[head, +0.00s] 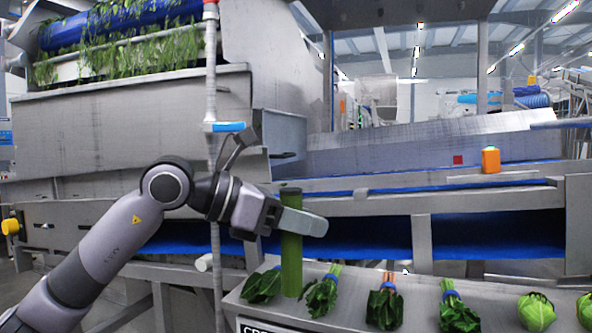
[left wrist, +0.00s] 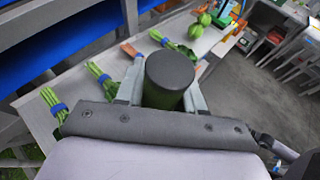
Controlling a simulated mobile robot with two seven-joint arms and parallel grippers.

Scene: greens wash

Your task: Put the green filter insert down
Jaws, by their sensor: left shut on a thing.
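The green filter insert (head: 291,252) is an upright green cylinder with a dark cap. My left gripper (head: 298,222) is shut around its upper part. Its lower end is over the pale table (head: 238,300), between two bunches of greens; I cannot tell whether it touches the tabletop. In the left wrist view the dark cap (left wrist: 170,70) sits between the two fingers of my left gripper (left wrist: 165,95), and most of the green body is hidden below it. My right gripper is not in view.
Leafy bunches with blue bands (head: 322,296) and an orange-stemmed bunch (head: 385,306) lie in a row on the table. Round green heads (head: 536,311) lie at the right. A metal washing machine with a blue belt (head: 370,236) stands behind. An orange object (head: 490,160) stands on its ledge.

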